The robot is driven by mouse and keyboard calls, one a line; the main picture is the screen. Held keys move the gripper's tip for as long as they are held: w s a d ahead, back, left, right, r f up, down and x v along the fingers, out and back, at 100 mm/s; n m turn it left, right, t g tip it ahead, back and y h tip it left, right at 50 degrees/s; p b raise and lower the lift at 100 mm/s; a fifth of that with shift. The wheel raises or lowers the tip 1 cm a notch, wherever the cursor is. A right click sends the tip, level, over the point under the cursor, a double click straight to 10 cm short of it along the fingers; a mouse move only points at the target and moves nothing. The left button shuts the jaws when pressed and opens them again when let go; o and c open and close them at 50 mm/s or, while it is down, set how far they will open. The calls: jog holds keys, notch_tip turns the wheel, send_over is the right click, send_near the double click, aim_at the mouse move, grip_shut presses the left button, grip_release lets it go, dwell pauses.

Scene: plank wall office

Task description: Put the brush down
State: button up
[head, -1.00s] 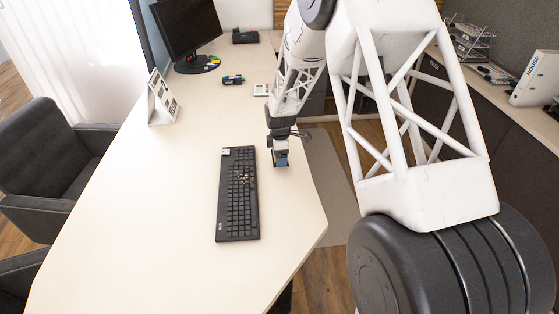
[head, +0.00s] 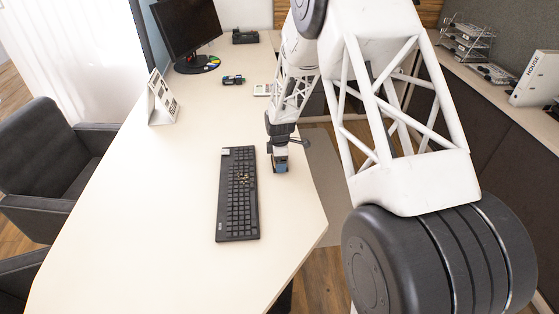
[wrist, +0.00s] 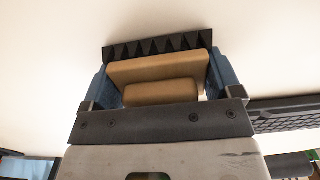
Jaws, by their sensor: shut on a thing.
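The brush (wrist: 158,71) has a tan wooden body and a row of black, tooth-like bristles along its far edge in the wrist view. My gripper (wrist: 162,80) is shut on it, with a blue finger at each side of the wood. In the head view my gripper (head: 280,163) points down at the desk (head: 140,200), just right of the keyboard's upper part. The brush is mostly hidden there by the fingers. I cannot tell whether it touches the desk top.
The black keyboard (head: 238,195) lies close to the left of my gripper. The desk's right edge is a little way to the right. The left desk area is clear.

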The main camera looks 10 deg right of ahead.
jog(key=shift+f, duration=0.1)
jog(key=o, duration=0.7)
notch_tip(320, 180, up, 12)
jog(key=shift+r, duration=0.1)
dwell(0.7)
dwell(0.4)
jog(key=shift+r, duration=0.1)
